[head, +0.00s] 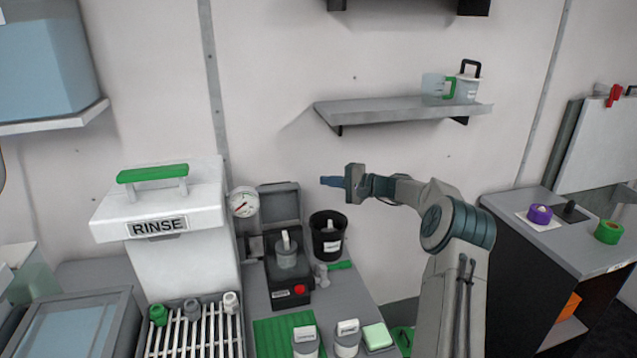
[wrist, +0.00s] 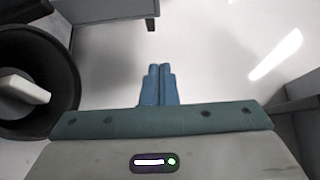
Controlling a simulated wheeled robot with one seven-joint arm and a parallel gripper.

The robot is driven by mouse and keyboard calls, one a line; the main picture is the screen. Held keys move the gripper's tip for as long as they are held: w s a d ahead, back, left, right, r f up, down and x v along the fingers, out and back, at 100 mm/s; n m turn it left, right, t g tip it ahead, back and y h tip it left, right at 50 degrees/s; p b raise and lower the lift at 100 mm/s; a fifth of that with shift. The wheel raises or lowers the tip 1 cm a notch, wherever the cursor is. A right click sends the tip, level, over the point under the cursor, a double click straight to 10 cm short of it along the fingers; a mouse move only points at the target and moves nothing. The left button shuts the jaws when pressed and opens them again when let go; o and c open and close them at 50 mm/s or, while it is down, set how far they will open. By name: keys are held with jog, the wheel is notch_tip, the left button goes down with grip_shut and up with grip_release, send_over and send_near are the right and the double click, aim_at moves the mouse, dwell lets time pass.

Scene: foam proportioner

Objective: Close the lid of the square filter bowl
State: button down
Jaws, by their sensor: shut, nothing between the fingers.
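What looks like the square filter bowl is a dark, boxy unit (head: 290,281) on the counter in the head view, with a red button on its front. Its grey lid (head: 280,204) stands raised at the back, against the wall side. A clear cup with a white handle (head: 286,252) sits in its opening. My gripper (head: 324,181) is up in the air to the right of the raised lid, apart from it, with its fingers pointing left. Its blue fingers are together and empty in the wrist view (wrist: 158,82).
A black bucket (head: 325,243) stands right of the unit, below my gripper; a black container also shows in the wrist view (wrist: 68,82). A round gauge (head: 243,203) and the white RINSE box (head: 160,212) are left of the lid. A wall shelf (head: 395,110) hangs above.

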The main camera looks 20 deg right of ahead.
jog(key=w+a+p, duration=0.1)
jog(key=a+p, duration=0.3)
jog(key=a, duration=0.3)
jog(key=shift+w, duration=0.25)
jog(key=shift+s+f+b, duration=0.15)
jog(key=shift+f+b, duration=0.1)
jog(key=shift+b, duration=0.55)
